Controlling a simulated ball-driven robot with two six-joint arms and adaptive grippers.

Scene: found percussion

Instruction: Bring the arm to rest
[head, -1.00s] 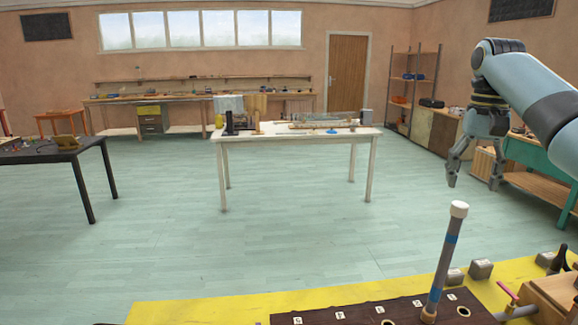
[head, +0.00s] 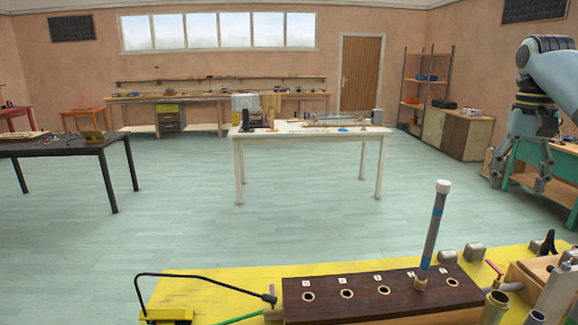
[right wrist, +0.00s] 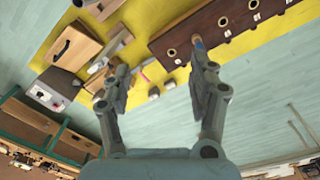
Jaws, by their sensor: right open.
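My right gripper (head: 518,184) hangs from my blue-grey right arm at the right of the head view, above the floor and well clear of the yellow table. It is open and empty. In the right wrist view its two fingers (right wrist: 163,92) stand apart with nothing between them. A grey tube with a white cap and blue band (head: 434,232) stands upright, slightly tilted, in a hole of the dark wooden block (head: 325,312). In the right wrist view the tube's end shows near the right finger, partly hidden by it. My left gripper is out of view.
The yellow tabletop (head: 200,288) holds the block, a black bent rod (head: 205,279), small grey weights (head: 474,252) and short pipes (head: 495,305). A teal workbench (head: 545,160) stands behind my right gripper. A white table (head: 310,131) stands mid-room, with open floor around it.

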